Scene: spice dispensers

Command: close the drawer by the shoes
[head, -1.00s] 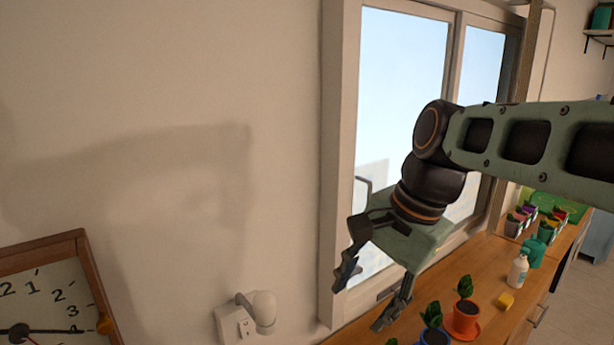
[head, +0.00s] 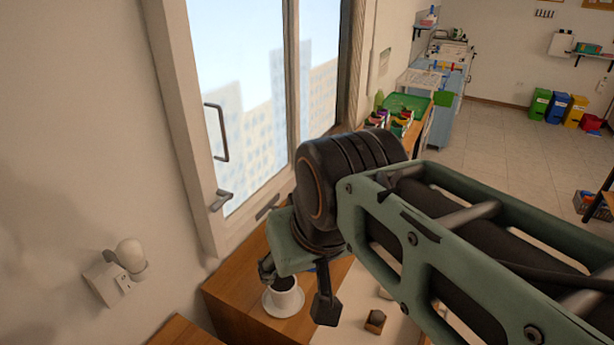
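My gripper (head: 297,290) hangs from my arm in the lower middle of the head view. Its two fingers are spread apart with nothing held between them. A white cup of dark liquid on a saucer (head: 270,308) shows behind and below the fingers, on a wooden cabinet top (head: 232,284). I cannot tell whether the gripper touches the cup. I cannot make out the shoes or the drawer with certainty. My arm covers much of the lower right.
A window with a handle (head: 218,132) stands behind my gripper. A wall lamp (head: 130,255) is at the left. Potted plants and a green tray (head: 408,103) stand farther back. Colored bins (head: 558,107) line the far wall. Tiled floor (head: 490,140) is open at the right.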

